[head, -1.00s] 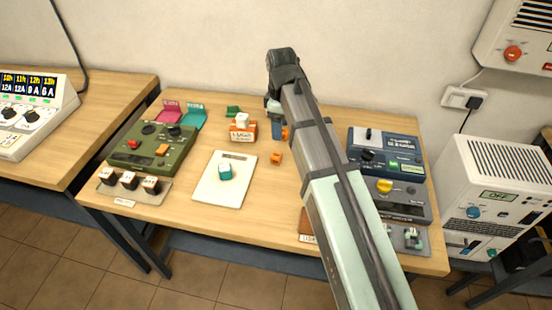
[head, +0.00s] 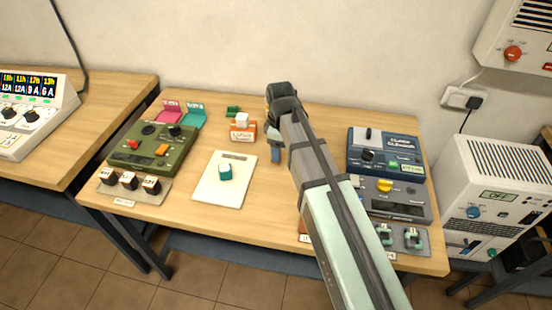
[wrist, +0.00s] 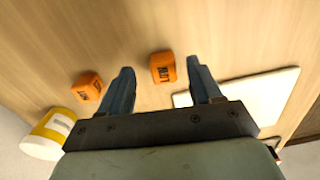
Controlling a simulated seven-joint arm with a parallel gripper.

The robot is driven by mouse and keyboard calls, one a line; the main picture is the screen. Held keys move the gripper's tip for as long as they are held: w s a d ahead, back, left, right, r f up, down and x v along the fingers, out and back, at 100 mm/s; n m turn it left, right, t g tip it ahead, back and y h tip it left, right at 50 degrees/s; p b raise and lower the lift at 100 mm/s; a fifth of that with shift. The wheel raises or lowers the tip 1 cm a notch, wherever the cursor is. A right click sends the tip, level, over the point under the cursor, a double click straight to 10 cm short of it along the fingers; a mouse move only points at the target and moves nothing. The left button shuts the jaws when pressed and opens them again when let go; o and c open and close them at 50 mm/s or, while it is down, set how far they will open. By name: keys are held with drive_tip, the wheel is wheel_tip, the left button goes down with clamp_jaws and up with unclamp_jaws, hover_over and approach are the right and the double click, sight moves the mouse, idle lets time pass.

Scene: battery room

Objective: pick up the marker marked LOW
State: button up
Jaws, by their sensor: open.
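Two orange block-shaped markers lie on the wooden table in the wrist view. One marker (wrist: 162,68) has dark lettering that seems to read LOW. The fingers are apart and nothing is held. The other marker (wrist: 88,87) lies outside the left finger; its lettering is unclear. In the head view my gripper (head: 276,154) is low over the table's middle, and it and my arm hide both markers.
A white card (head: 210,192) with a teal-and-white block (head: 225,172) lies left of my gripper. A larger orange box (head: 243,133) stands behind it. A green device (head: 150,150) is at left; a dark blue device (head: 385,150) is at right. A yellow-white cylinder (wrist: 48,134) lies near the second marker.

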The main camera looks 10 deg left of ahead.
drive_tip(key=shift+s+f, duration=0.15)
drive_tip(key=shift+f, duration=1.55)
drive_tip(key=shift+c, duration=0.3)
drive_tip(key=c, duration=1)
drive_tip(key=shift+r, duration=0.1)
